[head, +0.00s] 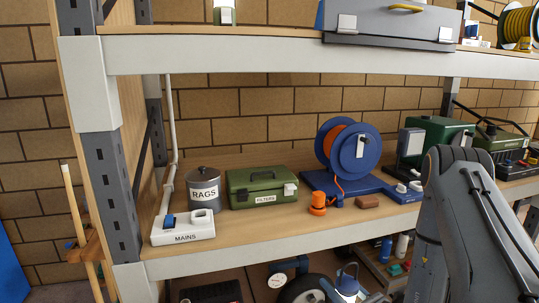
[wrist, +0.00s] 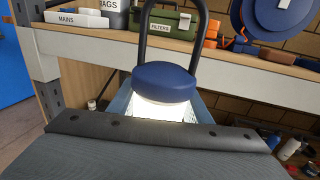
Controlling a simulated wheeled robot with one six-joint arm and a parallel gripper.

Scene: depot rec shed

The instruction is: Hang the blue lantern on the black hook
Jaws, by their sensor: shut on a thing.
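The blue lantern (wrist: 165,82) has a dark blue cap, a glowing white body and a tall dark loop handle. It fills the middle of the wrist view, and its top and handle show low in the head view (head: 348,277), in front of the shelf's lower bay. My gripper (wrist: 162,112) is shut on the lantern's body, with light blue parts visible on both sides of it. The lantern looks roughly upright, its lower part hidden behind the dark bar in the wrist view. I cannot make out the black hook in either view.
The middle shelf board (head: 285,234) is just behind the lantern. It bears the mains block (head: 183,232), rags tin (head: 203,187), green filters box (head: 262,186) and blue cable reel (head: 350,150). The upper board (head: 300,57) overhangs it. A grey upright (head: 112,180) stands at left.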

